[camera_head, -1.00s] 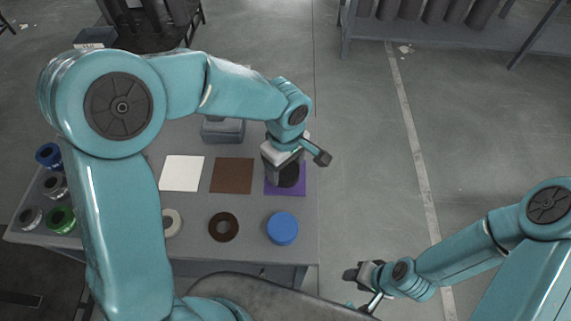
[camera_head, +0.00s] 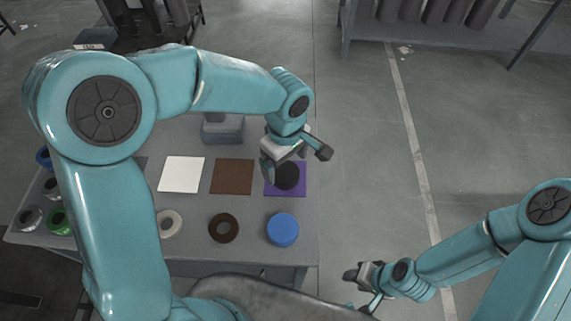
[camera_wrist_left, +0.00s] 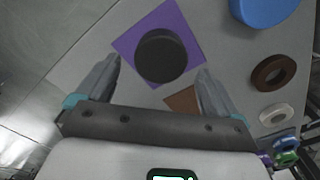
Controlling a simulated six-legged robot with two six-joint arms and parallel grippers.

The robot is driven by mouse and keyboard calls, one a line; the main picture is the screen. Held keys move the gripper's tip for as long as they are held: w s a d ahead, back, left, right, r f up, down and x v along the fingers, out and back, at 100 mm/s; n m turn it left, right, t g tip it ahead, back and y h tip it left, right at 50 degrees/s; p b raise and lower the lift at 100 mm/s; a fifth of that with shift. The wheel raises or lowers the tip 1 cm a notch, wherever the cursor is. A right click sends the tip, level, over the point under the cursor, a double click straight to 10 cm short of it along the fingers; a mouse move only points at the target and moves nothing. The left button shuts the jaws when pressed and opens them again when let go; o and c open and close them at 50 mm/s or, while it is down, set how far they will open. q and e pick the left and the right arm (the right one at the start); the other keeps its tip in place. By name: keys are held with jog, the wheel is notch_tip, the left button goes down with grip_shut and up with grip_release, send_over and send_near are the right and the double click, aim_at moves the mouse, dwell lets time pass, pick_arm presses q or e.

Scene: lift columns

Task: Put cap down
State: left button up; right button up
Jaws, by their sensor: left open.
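A black round cap (camera_head: 288,176) lies on the purple square (camera_head: 271,191) at the right end of the row of squares. In the left wrist view the black cap (camera_wrist_left: 161,55) sits near the middle of the purple square (camera_wrist_left: 128,43). My left gripper (camera_head: 286,163) is just above and behind the cap. In the left wrist view its two fingers (camera_wrist_left: 157,85) are spread apart with nothing between them, clear of the cap. My right gripper (camera_head: 367,287) hangs off the table's right side, small in view; its jaw opening is unclear.
A white square (camera_head: 181,174) and a brown square (camera_head: 233,176) lie left of the purple one. In front are a blue cap (camera_head: 283,229), a dark brown ring (camera_head: 223,228) and a whitish ring (camera_head: 170,223). A grey box (camera_head: 222,130) stands behind. Several coloured pieces sit at the left.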

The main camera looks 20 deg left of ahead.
aim_at(285, 172)
pick_arm(q)
notch_tip(285, 172, up, 10)
dwell(0.3)
jog(key=shift+f, duration=0.15)
jog(key=shift+s, duration=0.2)
